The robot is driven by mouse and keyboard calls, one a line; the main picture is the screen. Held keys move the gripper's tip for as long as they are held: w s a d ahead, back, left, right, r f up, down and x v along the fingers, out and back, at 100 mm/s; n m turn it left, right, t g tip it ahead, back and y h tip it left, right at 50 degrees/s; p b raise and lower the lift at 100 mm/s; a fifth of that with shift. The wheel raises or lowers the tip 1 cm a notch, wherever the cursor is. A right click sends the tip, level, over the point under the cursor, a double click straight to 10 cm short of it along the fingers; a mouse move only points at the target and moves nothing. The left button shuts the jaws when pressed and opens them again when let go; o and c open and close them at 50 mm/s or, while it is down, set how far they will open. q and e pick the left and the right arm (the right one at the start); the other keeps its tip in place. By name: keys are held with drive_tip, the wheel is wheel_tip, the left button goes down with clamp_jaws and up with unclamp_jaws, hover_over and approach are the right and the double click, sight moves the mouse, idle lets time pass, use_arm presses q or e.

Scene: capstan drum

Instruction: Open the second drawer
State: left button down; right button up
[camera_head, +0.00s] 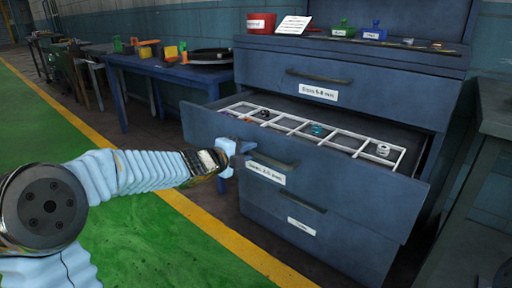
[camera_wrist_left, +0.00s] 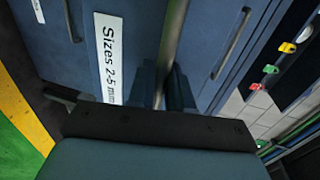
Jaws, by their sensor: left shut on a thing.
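A blue drawer cabinet (camera_head: 345,72) stands at the right in the head view. Its second drawer (camera_head: 335,178) is pulled out, with a white divider grid (camera_head: 320,134) and small parts inside. My left gripper (camera_head: 240,150) is at the left end of the drawer's bar handle (camera_head: 275,162), shut on it. In the left wrist view the handle (camera_wrist_left: 174,35) runs down between my fingers (camera_wrist_left: 166,90), beside a label (camera_wrist_left: 109,50) reading "Sizes 2-5 mm". My right gripper is in neither view.
The top drawer (camera_head: 365,88) and the lower drawer (camera_head: 320,222) are closed. A red tin (camera_head: 261,23) and small green and blue boxes stand on top of the cabinet. A blue table (camera_head: 165,71) is behind at left. Green floor (camera_head: 150,235) in front is clear.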

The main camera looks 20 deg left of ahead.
use_arm(q)
drive_tip(key=shift+f+v, duration=0.15)
drive_tip(key=shift+v, duration=0.65)
drive_tip(key=shift+f+v, duration=0.2)
drive_tip(key=shift+v, duration=0.55)
drive_tip(key=shift+s, duration=0.1)
drive_tip(key=c, duration=1.2)
unclamp_jaws()
drive_tip(key=p+v, duration=0.2)
drive_tip(key=v, duration=1.1)
drive_tip(key=shift+s+a, duration=0.1)
drive_tip(key=shift+s, duration=0.25)
drive_tip(key=shift+f, duration=0.1)
